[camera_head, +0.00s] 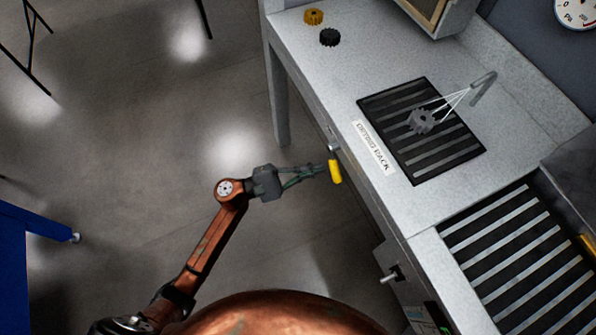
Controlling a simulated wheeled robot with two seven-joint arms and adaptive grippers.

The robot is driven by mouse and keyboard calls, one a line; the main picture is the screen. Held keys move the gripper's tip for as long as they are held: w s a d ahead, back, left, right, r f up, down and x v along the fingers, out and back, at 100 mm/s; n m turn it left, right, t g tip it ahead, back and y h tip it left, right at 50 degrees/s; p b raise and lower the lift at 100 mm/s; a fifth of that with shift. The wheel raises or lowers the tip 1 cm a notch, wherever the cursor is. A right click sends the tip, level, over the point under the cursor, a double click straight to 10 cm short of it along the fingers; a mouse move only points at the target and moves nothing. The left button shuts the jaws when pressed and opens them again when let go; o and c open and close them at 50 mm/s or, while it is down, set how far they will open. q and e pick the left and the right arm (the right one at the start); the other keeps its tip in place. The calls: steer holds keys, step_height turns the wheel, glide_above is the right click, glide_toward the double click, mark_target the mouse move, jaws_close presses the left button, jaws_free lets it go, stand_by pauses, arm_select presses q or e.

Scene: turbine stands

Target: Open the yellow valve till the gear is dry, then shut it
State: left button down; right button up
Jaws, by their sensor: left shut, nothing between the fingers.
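The yellow valve handle (335,171) hangs on the front edge of the bench, pointing down in the picture. My left gripper (322,170) is shut and empty, with its fingertips right beside the handle; I cannot tell whether they touch it. A grey gear (421,121) lies on a dark slatted grate in the bench top. A bent grey nozzle (484,86) stands behind it, and several thin white streams run from the nozzle to the gear. Whether the gear's surface is wet is too small to tell. My right gripper is not in view.
The grate (407,164) has a printed label (373,148) along its left side. A yellow gear (313,16) and a black gear (330,37) lie at the bench's far end. A larger slatted surface (520,250) is at the lower right. Open floor lies left of the bench.

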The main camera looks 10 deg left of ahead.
mark_target(335, 171)
arm_select(q)
steer(key=shift+s+d+r, duration=1.05)
steer(key=shift+d+r, duration=0.1)
steer(key=shift+r, duration=0.2)
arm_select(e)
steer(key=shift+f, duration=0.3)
arm_select(q)
steer(key=shift+s, duration=0.1)
